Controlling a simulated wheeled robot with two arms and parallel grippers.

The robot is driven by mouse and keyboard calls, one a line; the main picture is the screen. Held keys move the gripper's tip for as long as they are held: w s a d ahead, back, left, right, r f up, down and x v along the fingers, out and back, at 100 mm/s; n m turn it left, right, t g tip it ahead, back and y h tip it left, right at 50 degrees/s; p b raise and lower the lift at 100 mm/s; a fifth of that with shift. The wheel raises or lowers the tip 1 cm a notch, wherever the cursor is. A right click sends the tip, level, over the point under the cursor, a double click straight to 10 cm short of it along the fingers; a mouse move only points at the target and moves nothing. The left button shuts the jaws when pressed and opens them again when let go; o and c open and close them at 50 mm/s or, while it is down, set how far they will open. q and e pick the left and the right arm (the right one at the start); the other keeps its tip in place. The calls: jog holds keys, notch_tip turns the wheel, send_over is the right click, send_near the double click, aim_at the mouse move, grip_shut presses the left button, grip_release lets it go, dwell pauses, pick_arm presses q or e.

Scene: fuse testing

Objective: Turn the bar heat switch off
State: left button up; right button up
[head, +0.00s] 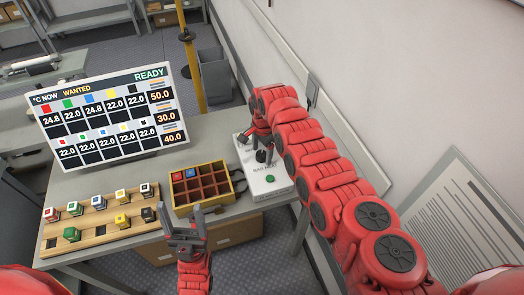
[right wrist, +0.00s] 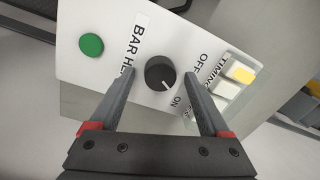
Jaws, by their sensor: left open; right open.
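The bar heat switch is a round black knob (right wrist: 160,73) on a white control box (head: 258,181). In the right wrist view its white pointer mark is at the lower right, towards the word ON; OFF is printed further up. My right gripper (head: 257,147) is open over the box, with one finger on each side of the knob in the right wrist view. I cannot tell whether the fingers touch it. In the head view the gripper and arm partly hide the box. My left gripper (head: 186,226) is open and empty in front of the table.
A compartment tray (head: 203,207) with red and blue blocks stands left of the box. A wooden rack (head: 92,246) holds several blocks. A display (head: 108,112) stands behind; a wall is right.

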grip_shut()
dwell(0.3)
jog(key=n+b, duration=0.2)
jog(key=shift+f+b, duration=0.25)
jog(key=shift+b, duration=0.05)
jog(key=n+b, duration=0.7)
jog(key=b, duration=0.1)
jog(key=shift+w, duration=0.1)
jog(key=shift+r+n+b, duration=0.2)
jog(key=shift+n+b, duration=1)
jog(key=shift+n, duration=0.2)
